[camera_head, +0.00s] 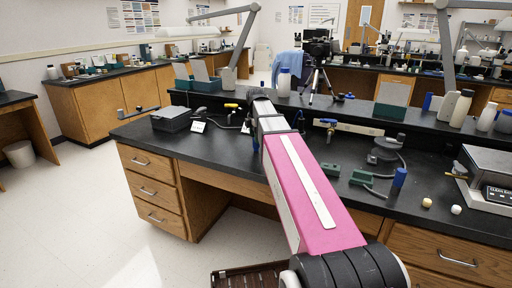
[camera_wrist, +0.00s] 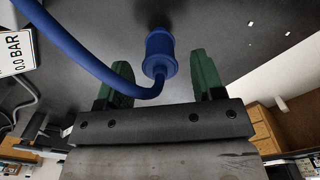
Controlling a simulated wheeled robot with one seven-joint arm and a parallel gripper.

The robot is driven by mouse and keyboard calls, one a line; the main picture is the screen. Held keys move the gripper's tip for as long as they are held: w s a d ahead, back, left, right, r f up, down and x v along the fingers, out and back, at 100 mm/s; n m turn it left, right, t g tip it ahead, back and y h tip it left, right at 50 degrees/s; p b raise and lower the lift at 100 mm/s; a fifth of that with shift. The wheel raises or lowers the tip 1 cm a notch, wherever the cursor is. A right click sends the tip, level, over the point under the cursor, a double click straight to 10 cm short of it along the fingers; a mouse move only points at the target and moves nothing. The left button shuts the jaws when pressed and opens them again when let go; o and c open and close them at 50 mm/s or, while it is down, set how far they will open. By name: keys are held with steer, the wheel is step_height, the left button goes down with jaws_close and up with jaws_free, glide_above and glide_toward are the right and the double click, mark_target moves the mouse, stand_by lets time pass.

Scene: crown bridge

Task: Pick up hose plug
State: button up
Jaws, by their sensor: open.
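A blue ribbed cylindrical plug (camera_wrist: 160,52) on a blue hose (camera_wrist: 85,62) shows in the wrist view. It lies ahead of and between the two green fingers of my gripper (camera_wrist: 161,76). The hose curves from the plug's near end toward the upper left. A dark stub shows at the plug's far end against the dark surface; I cannot tell whether they are joined. In the head view my pink arm hides the gripper and this plug.
The black bench (camera_head: 237,157) carries a grey box (camera_head: 172,118) and small white signs (camera_head: 197,127). A sign reading 0.0 BAR (camera_wrist: 15,52) is at the wrist view's left. Right of my arm are green blocks (camera_head: 361,178), a blue cylinder (camera_head: 399,178) and a scale (camera_head: 487,176).

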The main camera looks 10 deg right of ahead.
step_height(320, 180, down, 5)
steer(key=shift+r, duration=0.1)
stand_by(0.3)
steer(key=c, duration=1)
